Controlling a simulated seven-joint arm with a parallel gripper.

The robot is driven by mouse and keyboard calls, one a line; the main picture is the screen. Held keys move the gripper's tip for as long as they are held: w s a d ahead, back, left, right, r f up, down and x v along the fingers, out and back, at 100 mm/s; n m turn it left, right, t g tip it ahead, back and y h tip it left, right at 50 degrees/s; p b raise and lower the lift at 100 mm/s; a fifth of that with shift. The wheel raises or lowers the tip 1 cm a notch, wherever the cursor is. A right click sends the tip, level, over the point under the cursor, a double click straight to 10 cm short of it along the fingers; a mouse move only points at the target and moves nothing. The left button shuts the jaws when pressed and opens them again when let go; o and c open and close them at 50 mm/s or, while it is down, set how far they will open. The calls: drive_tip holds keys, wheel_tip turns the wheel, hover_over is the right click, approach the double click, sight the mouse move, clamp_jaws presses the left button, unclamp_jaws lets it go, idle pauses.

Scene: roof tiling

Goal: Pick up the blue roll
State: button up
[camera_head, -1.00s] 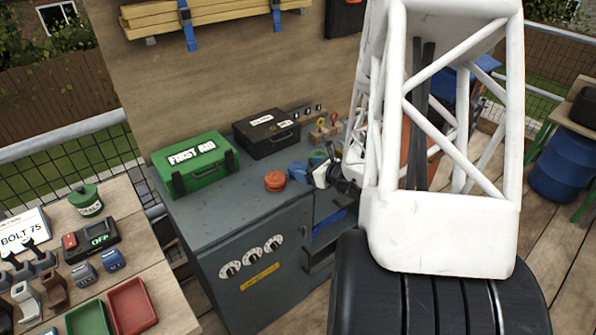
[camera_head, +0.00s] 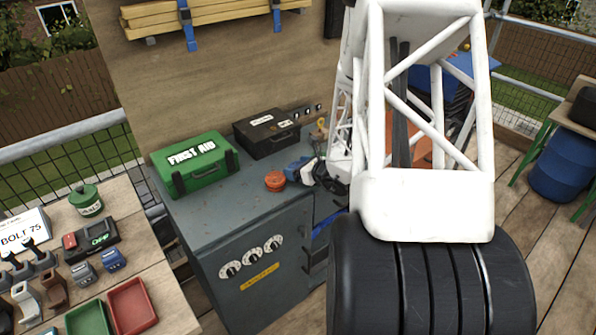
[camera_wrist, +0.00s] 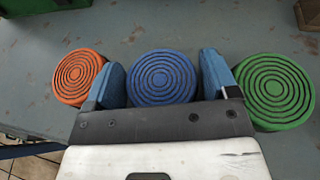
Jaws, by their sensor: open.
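The blue roll (camera_wrist: 162,78) shows in the wrist view with its ringed round top up, on the grey worktop (camera_wrist: 190,22). My gripper (camera_wrist: 162,62) is open, with one blue finger on either side of the roll. The left finger looks close to it and a narrow gap shows at the right; contact cannot be told. In the head view my gripper (camera_head: 300,171) is small beside the orange roll, and I cannot separate the blue roll from the blue fingers there.
An orange roll (camera_wrist: 79,76) sits close left of my left finger, a green roll (camera_wrist: 273,91) close right of the right finger. A green first aid box (camera_head: 194,163) and black case (camera_head: 267,133) stand behind. The worktop's front left is clear.

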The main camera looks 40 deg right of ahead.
idle(0.3)
drive_tip(key=c, duration=0.7)
drive_tip(key=shift+c, duration=0.2)
drive_tip(key=shift+r, duration=5)
